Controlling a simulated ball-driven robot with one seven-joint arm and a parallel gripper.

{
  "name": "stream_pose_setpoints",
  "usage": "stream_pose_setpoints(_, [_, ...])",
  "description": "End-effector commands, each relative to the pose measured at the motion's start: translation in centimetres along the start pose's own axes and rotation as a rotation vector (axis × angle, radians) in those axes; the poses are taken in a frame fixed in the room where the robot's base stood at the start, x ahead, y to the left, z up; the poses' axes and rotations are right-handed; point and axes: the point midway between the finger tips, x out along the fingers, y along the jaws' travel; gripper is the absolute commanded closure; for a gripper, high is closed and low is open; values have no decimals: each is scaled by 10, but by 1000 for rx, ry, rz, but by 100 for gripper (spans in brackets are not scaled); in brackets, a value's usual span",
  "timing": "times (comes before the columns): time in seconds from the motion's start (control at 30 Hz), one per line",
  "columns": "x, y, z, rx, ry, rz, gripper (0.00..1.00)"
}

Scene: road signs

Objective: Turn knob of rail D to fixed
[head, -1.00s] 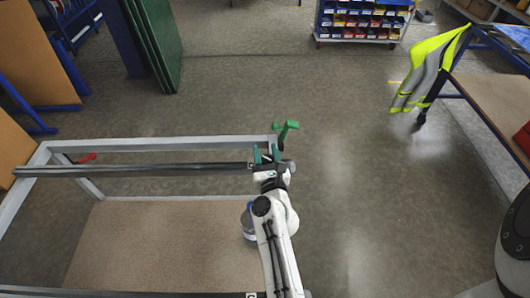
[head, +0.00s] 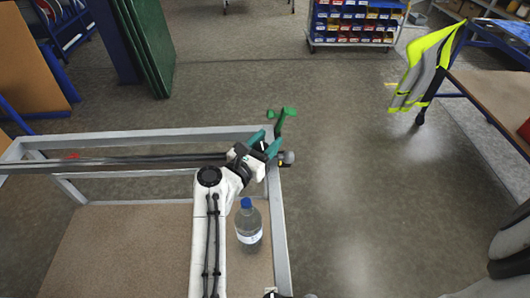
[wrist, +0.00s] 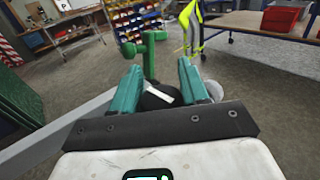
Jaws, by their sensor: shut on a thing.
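A dark rail (head: 110,163) runs across the grey frame, and its grey-tipped end (head: 287,158) sticks out past the frame's right side. My gripper (head: 267,144) is at this end, with its teal fingers tilted to the upper right. In the wrist view, the fingers (wrist: 160,88) stand on either side of a black knob (wrist: 152,100) with a white mark, and are shut on it. The gripper hides part of the knob. I cannot read a rail letter on it.
A green handle (head: 282,120) stands just beyond my fingers. A water bottle (head: 248,224) with a blue cap stands on the brown board (head: 120,250), right beside my arm. A red lever (head: 73,156) is at the rail's left.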

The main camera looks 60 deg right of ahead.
Motion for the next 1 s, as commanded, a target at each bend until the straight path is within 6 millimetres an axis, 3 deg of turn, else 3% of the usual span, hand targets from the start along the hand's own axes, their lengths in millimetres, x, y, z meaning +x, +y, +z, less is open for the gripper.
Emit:
stream_pose_setpoints(0.03, [0, 1, -9, 2, 4, -25, 86])
stream_pose_setpoints(0.4, [-1, -1, -4, 0, 4, -143, 86])
stream_pose_setpoints(0.9, [-1, -2, -2, -1, 4, -158, 86])
stream_pose_setpoints(0.93, [-1, -2, -2, -1, 4, -157, 55])
stream_pose_setpoints(1.0, [-1, -2, -2, 0, 3, -158, 48])
